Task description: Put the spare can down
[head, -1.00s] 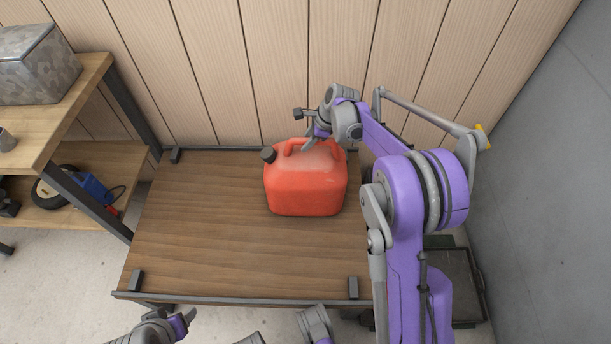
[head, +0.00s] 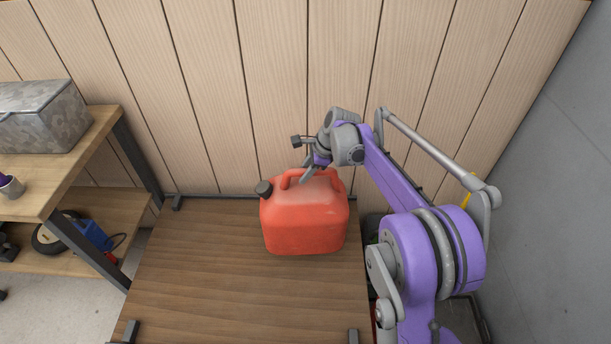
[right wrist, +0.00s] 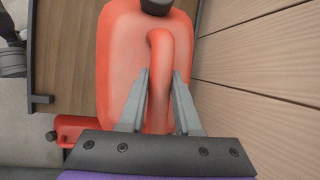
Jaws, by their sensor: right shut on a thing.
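The red can (head: 305,228) with a black cap is upright at the back right of the low wooden table (head: 200,285). Whether its base touches the tabletop or hangs just above it, I cannot tell. My right gripper (head: 309,173) reaches in from the right and is shut on the can's top handle. In the right wrist view, the fingers (right wrist: 160,82) lie on either side of the handle of the can (right wrist: 118,60). My left gripper is out of view.
A plank wall (head: 270,80) stands behind the table and a grey wall (head: 550,220) at the right. Shelving at the left carries a metal box (head: 45,118). A red thing (right wrist: 85,130) is partly hidden at the wrist view's lower left. The table's left and front are clear.

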